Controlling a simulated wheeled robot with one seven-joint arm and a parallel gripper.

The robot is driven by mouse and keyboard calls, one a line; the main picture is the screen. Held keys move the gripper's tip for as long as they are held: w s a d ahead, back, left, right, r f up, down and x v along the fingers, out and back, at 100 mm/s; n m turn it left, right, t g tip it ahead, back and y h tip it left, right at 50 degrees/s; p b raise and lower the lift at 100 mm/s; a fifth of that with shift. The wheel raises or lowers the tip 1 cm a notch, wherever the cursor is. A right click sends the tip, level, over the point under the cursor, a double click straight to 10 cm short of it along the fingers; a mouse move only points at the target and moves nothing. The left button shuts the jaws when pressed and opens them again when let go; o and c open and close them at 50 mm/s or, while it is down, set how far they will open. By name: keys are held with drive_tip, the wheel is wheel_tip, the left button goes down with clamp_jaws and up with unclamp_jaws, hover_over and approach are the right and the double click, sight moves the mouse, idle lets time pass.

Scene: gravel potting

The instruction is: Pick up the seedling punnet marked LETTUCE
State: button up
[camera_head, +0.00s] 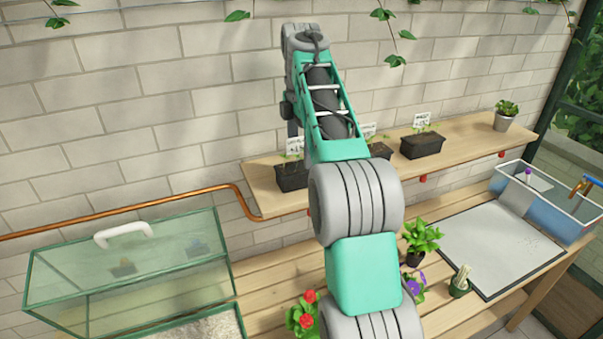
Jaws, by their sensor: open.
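Several black seedling punnets with white tags stand on the wall shelf (262,204). The left punnet (292,177) has its tag (294,144) just left of my arm. A second punnet (380,150) is mostly hidden behind my arm, with part of its tag (369,130) showing. The right punnet (422,145) stands clear, with small green seedlings and a tag (422,120). The lettering is too small to read, so I cannot tell which is LETTUCE. My gripper's fingers do not show; my arm's far part is hidden behind its green link.
A potted plant (505,116) stands at the shelf's right end. Below are a glass case (130,262), red flowers (303,314), a leafy plant (421,238), a pot of sticks (460,283), a grey mat (497,245) and a clear bin (550,205). The shelf is bare between the right punnet and potted plant.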

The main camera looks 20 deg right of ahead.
sight(301, 166)
drive_tip(key=f, duration=0.5)
drive_tip(key=shift+w+d, duration=0.15)
drive_tip(key=shift+w, duration=0.1)
drive_tip(key=c, duration=1.6)
drive_tip(key=shift+c, duration=0.6)
drive_tip(key=shift+r, duration=0.15)
